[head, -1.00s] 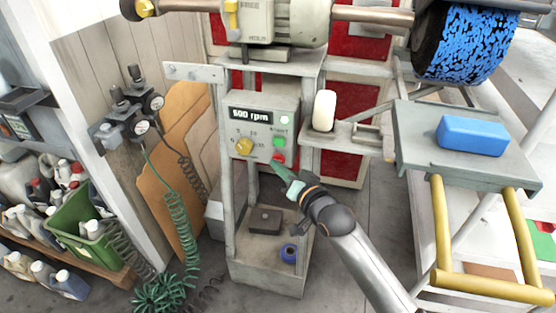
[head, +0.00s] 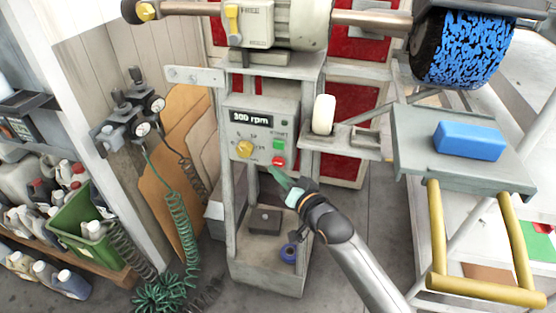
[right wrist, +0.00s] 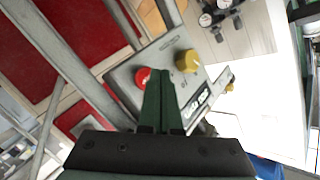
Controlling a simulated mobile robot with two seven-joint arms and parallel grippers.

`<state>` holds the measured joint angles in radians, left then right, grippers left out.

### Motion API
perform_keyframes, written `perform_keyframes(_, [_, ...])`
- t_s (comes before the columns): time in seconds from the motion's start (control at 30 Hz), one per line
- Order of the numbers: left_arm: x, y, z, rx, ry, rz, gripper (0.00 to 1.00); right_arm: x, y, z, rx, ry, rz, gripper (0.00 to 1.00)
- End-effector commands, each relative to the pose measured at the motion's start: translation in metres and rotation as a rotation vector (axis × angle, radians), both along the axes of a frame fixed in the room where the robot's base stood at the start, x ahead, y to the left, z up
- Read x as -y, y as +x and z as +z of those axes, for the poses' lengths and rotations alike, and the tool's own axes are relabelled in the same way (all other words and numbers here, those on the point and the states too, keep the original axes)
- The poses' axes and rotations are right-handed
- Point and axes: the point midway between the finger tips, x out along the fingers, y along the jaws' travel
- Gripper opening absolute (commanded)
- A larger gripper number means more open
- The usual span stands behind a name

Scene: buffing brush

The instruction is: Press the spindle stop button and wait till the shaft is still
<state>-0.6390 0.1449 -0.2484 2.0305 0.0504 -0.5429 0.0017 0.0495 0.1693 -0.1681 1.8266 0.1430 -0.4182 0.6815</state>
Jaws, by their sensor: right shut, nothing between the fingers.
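The control panel (head: 262,140) is on the grey stand under the motor, and its display (head: 250,117) reads 300 rpm. The red stop button (head: 278,161) sits low on the panel, below a green button (head: 279,145). It also shows in the right wrist view (right wrist: 143,78), left of the fingertips. My right gripper (head: 275,173) is shut and empty, its tips just below the red button and seemingly apart from it; it also shows in the right wrist view (right wrist: 166,73). The shaft (head: 372,18) runs right to the blue-flecked brush (head: 465,48). My left gripper is not in view.
A yellow knob (head: 244,148) is left of the buttons. A white roll (head: 324,114) stands on a bracket right of the panel. A blue block (head: 469,140) lies on a grey shelf (head: 415,160). Coiled green hose (head: 180,215) hangs at left.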

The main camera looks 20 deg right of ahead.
Motion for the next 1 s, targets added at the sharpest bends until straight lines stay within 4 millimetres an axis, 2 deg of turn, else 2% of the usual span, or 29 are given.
perform_keyframes(0.37, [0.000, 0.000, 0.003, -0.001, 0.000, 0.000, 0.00, -0.003, -0.004, 0.001, 0.000, 0.001, 0.001, 0.00])
perform_keyframes(0.8, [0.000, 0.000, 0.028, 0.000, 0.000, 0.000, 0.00, -0.026, -0.038, 0.002, -0.001, 0.002, 0.001, 0.00])
perform_keyframes(1.0, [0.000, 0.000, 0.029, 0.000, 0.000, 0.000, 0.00, -0.029, -0.043, 0.000, 0.001, 0.000, 0.000, 0.00])
